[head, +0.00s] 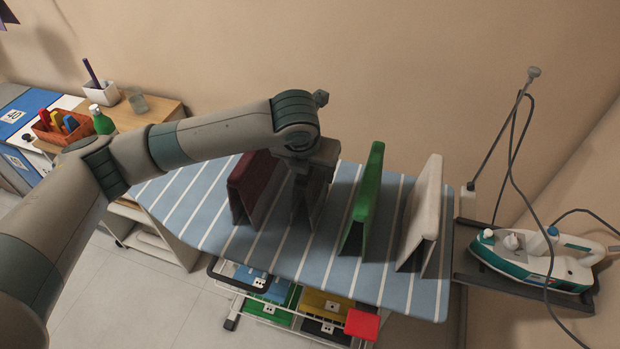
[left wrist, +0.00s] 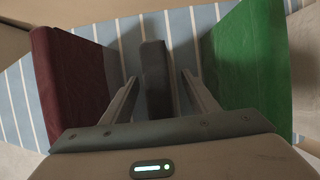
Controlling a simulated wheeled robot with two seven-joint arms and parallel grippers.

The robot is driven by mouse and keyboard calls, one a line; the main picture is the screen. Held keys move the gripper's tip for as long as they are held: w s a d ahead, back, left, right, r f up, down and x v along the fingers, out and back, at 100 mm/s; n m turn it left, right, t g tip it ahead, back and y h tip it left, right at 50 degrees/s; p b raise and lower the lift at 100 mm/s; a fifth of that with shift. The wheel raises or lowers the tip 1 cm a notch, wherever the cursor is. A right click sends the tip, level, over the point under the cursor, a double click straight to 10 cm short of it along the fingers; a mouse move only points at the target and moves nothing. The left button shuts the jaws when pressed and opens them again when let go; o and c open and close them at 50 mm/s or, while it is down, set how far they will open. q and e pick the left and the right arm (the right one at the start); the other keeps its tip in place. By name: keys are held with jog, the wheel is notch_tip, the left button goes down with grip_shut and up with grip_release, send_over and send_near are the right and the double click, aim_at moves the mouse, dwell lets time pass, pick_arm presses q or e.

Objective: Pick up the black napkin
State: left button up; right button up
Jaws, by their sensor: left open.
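The black napkin (left wrist: 155,75) stands upright on the blue striped ironing board, between my gripper's fingers in the left wrist view. In the head view the napkin (head: 312,210) is mostly hidden under my left gripper (head: 315,165). My left gripper (left wrist: 158,85) is open, pointing down over the napkin, with one finger on each side of it and a gap visible on both sides. My right gripper is not in view.
A maroon folded cloth (head: 250,188) stands left of the napkin. A green one (head: 364,200) and a white one (head: 420,212) stand to the right on the ironing board (head: 195,205). An iron (head: 540,262) rests at far right.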

pick_arm(q)
jog(key=shift+f, duration=0.25)
dwell(0.6)
jog(key=c, duration=1.1)
